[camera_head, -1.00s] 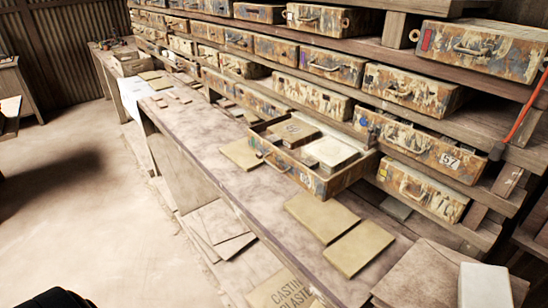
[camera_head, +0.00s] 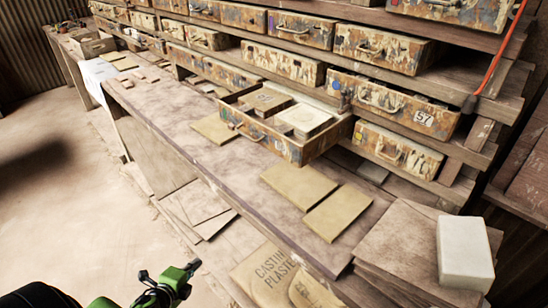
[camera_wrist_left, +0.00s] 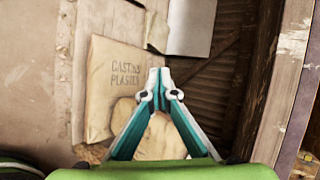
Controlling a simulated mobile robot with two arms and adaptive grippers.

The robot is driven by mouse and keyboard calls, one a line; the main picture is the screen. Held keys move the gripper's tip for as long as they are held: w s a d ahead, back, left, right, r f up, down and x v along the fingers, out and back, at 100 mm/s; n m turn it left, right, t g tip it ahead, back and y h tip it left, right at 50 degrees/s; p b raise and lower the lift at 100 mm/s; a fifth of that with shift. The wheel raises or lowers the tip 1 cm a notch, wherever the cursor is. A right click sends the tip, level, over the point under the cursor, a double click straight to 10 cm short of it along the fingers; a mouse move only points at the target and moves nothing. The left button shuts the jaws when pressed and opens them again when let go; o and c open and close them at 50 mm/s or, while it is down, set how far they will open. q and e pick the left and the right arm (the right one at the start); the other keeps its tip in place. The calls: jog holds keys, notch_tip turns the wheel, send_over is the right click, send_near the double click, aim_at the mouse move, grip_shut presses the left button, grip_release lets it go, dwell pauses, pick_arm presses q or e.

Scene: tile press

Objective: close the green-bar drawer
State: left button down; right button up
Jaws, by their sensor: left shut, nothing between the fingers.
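One drawer (camera_head: 296,148) stands pulled out from the rack over the workbench, with flat tiles and blocks inside. Its front is worn and blotched, with a handle; I cannot make out a green bar on it. My left gripper (camera_head: 168,286) is low at the bottom left in the head view, in front of the bench and well apart from the drawer. In the left wrist view its fingers (camera_wrist_left: 159,78) meet at the tips, shut and empty, above a casting plaster bag (camera_wrist_left: 112,85). The drawer is not recognisable in that view. My right gripper is not in view.
The wooden bench (camera_head: 165,122) carries a tan tile (camera_head: 337,213) beside another in front of the drawer. A white block (camera_head: 465,253) sits on boards at the right. Shut drawers fill the rack. Open floor (camera_head: 70,200) lies at the left.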

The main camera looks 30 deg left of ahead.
pick_arm(q)
jog(key=w+d+r+m+t+h+b, duration=0.15)
jog(key=w+r+m, duration=0.25)
jog(key=r, duration=0.4)
jog(key=w+a+r+m+t, duration=0.1)
jog(key=w+r+m+t, duration=0.2)
jog(key=r, duration=0.5)
jog(key=w+d+r+m+t+h+b, duration=0.1)
jog(key=d+r+m+h, duration=0.2)
jog(key=d+r+m, duration=0.65)
jog(key=d+r+m+h, duration=0.4)
jog(key=r+m, duration=0.3)
jog(key=r, duration=0.5)
jog(key=p, duration=0.6)
send_near(283, 148)
jog(key=x, duration=0.5)
jog(key=shift+w+d+r, duration=0.15)
jog(key=shift+w+d, duration=0.05)
jog(key=shift+w, duration=0.1)
jog(key=shift+w+d, duration=0.2)
jog(key=shift+w, duration=0.45)
